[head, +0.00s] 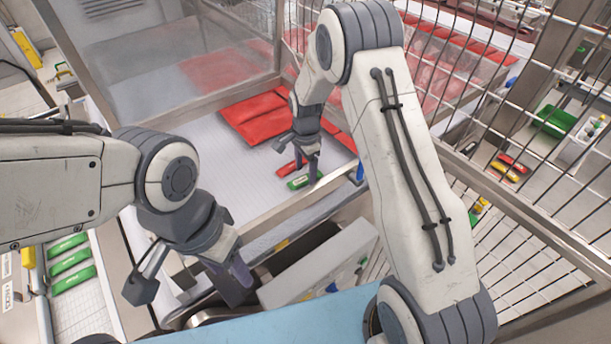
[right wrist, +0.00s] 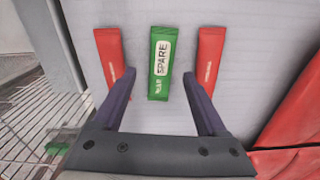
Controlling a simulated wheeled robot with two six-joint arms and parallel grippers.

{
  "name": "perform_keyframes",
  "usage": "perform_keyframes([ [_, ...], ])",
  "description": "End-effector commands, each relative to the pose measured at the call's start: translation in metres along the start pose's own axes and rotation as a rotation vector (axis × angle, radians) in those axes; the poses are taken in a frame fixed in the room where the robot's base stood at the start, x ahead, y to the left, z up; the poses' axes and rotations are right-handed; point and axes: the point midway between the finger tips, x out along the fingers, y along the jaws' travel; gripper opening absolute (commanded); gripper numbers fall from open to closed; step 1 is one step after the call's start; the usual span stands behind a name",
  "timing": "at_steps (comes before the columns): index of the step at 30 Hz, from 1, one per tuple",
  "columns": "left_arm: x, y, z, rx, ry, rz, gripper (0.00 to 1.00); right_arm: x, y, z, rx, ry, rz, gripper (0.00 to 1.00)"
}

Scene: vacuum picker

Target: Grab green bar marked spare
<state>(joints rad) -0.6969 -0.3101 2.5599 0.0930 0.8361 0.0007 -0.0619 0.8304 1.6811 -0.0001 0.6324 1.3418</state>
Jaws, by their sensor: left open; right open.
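A green bar with a white label reading SPARE (right wrist: 160,64) lies on the white surface in the right wrist view. It sits between two red bars, a left one (right wrist: 110,52) and a right one (right wrist: 209,58). My right gripper (right wrist: 160,86) is open, its two dark fingers pointing toward the green bar, one on each side of its near end. The green bar also shows in the head view (head: 299,183), partly hidden by my right gripper (head: 299,170). My left gripper (head: 192,287) is open and empty, in front of the white surface's near edge.
Large red packs (head: 262,119) lie behind the bars and at the right in the wrist view. A clear panel (head: 170,60) and wire fencing (head: 510,60) border the area. More green bars (head: 73,262) lie at the far left, outside the enclosure.

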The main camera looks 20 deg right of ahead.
Motion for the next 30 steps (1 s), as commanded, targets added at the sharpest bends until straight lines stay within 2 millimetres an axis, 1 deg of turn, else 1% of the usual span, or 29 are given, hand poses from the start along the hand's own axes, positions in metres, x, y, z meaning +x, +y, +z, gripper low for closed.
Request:
perform_keyframes([
  [1, -0.004, 0.0, 0.0, 0.0, 0.0, 0.0, 0.5, 0.006, 0.0, 0.0, 0.0, 0.0, 0.002, 0.75],
  [5, -0.006, 0.0, 0.0, -0.001, 0.0, 0.0, 0.5, 0.016, -0.001, 0.0, 0.0, 0.0, -0.001, 0.75],
  [11, -0.005, 0.0, 0.0, 0.0, 0.0, 0.0, 0.5, 0.017, -0.001, 0.0, 0.0, 0.001, -0.003, 0.75],
  [12, -0.005, 0.0, 0.0, 0.0, 0.0, 0.0, 0.5, 0.017, -0.001, 0.0, 0.0, 0.001, -0.003, 0.71],
  [14, -0.005, 0.0, 0.0, 0.0, 0.0, 0.0, 0.5, 0.017, -0.001, 0.0, 0.0, 0.001, -0.003, 0.48],
  [15, -0.005, 0.0, 0.0, 0.0, 0.0, 0.0, 0.5, 0.017, -0.001, 0.0, 0.0, 0.001, -0.003, 0.33],
  [18, -0.005, 0.0, 0.0, 0.0, 0.0, 0.0, 0.5, 0.017, -0.001, 0.0, 0.0, 0.0, -0.003, 0.0],
  [26, -0.004, 0.0, 0.0, 0.0, 0.0, 0.0, 0.5, 0.016, -0.001, 0.0, 0.0, 0.001, -0.003, 0.0],
  [28, -0.003, 0.0, 0.0, 0.0, 0.0, 0.0, 0.5, 0.012, -0.002, 0.0, 0.0, 0.001, -0.005, 0.0],
  [30, 0.001, 0.0, 0.0, 0.0, 0.0, 0.0, 0.5, 0.004, -0.002, -0.001, 0.0, 0.001, -0.006, 0.0],
])
